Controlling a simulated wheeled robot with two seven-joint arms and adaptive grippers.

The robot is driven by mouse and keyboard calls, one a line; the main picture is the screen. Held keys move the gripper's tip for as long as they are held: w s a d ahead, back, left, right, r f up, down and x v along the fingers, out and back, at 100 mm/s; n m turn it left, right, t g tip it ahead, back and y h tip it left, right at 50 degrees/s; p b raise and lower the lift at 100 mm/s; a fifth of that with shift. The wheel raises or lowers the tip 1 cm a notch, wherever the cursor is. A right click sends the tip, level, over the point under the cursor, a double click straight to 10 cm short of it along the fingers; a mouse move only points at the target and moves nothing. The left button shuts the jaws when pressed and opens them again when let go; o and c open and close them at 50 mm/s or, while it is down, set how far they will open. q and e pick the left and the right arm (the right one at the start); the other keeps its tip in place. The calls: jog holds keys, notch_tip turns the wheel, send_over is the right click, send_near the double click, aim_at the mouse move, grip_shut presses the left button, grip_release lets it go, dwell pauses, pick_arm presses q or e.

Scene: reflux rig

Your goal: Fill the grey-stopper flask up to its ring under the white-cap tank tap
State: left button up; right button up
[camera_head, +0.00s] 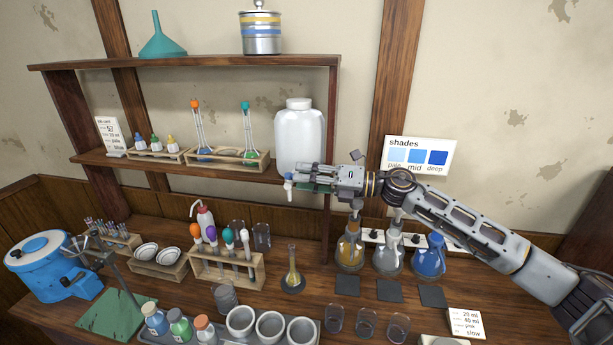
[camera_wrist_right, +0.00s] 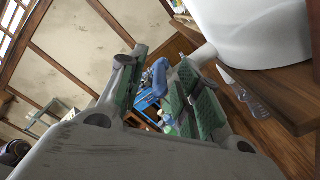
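The white-cap tank (camera_head: 299,138) stands at the shelf's right end; its white wall (camera_wrist_right: 250,30) fills the wrist view's upper right. Contact is unclear. A narrow-necked flask (camera_head: 292,272) with amber-looking contents stands on the table below the tap. I cannot make out a grey stopper or the ring on it. My left gripper is out of view.
Orange- and green-stoppered flasks stand in a shelf rack (camera_head: 229,158). A test-tube rack (camera_head: 228,270) is left of the amber flask. Conical flasks (camera_head: 350,252) stand to its right, below my right arm. Small glass beakers (camera_head: 366,322) and a tray of cups (camera_head: 270,326) are in front.

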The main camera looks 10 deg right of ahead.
grip_shut()
dwell(0.4)
jog(key=shift+w+f+n+g+b, duration=0.15)
jog(key=shift+n+g+b, duration=0.15)
jog(key=shift+g+b, duration=0.15)
